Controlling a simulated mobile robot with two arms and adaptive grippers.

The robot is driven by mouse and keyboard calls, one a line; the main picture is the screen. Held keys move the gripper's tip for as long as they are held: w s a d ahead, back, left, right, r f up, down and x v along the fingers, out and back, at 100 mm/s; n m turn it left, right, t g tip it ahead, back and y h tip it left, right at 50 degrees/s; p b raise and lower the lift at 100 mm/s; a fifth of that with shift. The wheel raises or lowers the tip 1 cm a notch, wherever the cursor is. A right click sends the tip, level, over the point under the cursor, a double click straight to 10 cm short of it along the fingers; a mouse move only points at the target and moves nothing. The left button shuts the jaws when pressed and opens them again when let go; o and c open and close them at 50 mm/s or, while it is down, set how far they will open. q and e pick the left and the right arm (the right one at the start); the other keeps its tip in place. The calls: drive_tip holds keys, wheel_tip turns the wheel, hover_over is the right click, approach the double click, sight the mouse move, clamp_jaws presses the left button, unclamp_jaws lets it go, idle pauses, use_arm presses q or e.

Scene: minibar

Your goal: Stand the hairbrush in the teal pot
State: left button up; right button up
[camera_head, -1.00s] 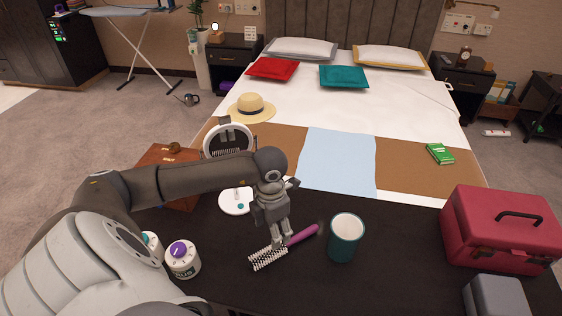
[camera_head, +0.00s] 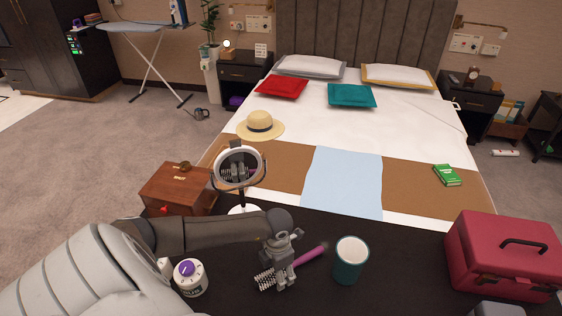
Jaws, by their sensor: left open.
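The hairbrush (camera_head: 308,256) lies on the dark table, its white-bristled head to the left and its purple handle pointing right and away. My left gripper (camera_head: 283,285) is open, its fingers low over the brush near where the head meets the handle. The gripper hides that middle part, and I cannot tell whether the fingers touch the brush. The teal pot (camera_head: 348,264) stands upright just right of the handle, its pale inside empty as far as I see.
A round mirror (camera_head: 239,167) and a wooden box (camera_head: 178,189) stand behind my left arm. A white jar with a purple knob (camera_head: 190,277) is beside it. A red case (camera_head: 503,252) stands at the right. Bare table (camera_head: 408,250) lies between pot and case.

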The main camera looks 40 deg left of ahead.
use_arm(q)
drive_tip(key=shift+c, duration=0.2)
drive_tip(key=c, duration=1.2)
